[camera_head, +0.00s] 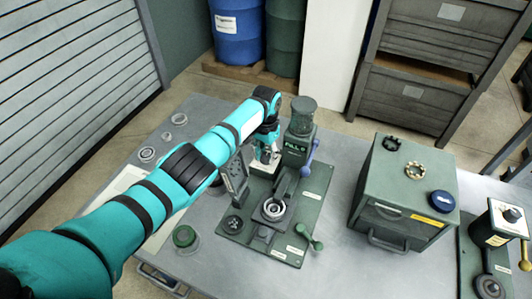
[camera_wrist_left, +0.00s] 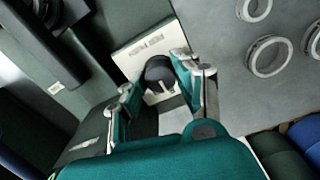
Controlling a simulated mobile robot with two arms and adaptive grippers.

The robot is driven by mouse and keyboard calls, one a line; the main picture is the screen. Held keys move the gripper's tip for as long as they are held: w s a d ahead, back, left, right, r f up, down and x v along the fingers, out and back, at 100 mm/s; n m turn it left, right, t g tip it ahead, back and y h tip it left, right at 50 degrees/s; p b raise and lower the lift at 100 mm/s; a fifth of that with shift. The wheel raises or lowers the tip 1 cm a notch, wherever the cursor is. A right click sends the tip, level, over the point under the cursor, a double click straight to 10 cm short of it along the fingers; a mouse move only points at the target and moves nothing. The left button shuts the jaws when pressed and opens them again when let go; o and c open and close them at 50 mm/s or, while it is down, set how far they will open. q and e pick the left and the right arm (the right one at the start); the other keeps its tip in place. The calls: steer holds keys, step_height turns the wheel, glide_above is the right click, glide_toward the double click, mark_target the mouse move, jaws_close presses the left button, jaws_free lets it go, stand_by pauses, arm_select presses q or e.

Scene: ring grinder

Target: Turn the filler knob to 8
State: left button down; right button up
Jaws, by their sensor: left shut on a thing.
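The filler knob (camera_wrist_left: 160,70) is a short black cylinder on a pale plate (camera_wrist_left: 130,60) with a small printed label. My left gripper (camera_wrist_left: 165,82) has its fingers on both sides of the knob and is shut on it. In the head view, my left gripper (camera_head: 265,150) reaches down to the left of the green filler unit (camera_head: 298,145). The unit carries the word FILL, and a character after it is too small to read surely. The knob's setting and scale cannot be read. My right gripper is not in view.
The green machine base (camera_head: 290,225) holds a ring fixture (camera_head: 273,209) and a green-handled lever (camera_head: 314,243). Right of it stands a green box (camera_head: 405,185) with rings and a blue lid on top. Several loose rings lie on the grey table (camera_head: 205,115) at left.

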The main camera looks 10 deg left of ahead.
mark_target(266, 156)
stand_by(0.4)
arm_select(q)
steer(key=c, duration=1)
jaws_free()
steer(key=shift+o, duration=0.2)
steer(key=shift+r, duration=0.1)
step_height(266, 156, up, 12)
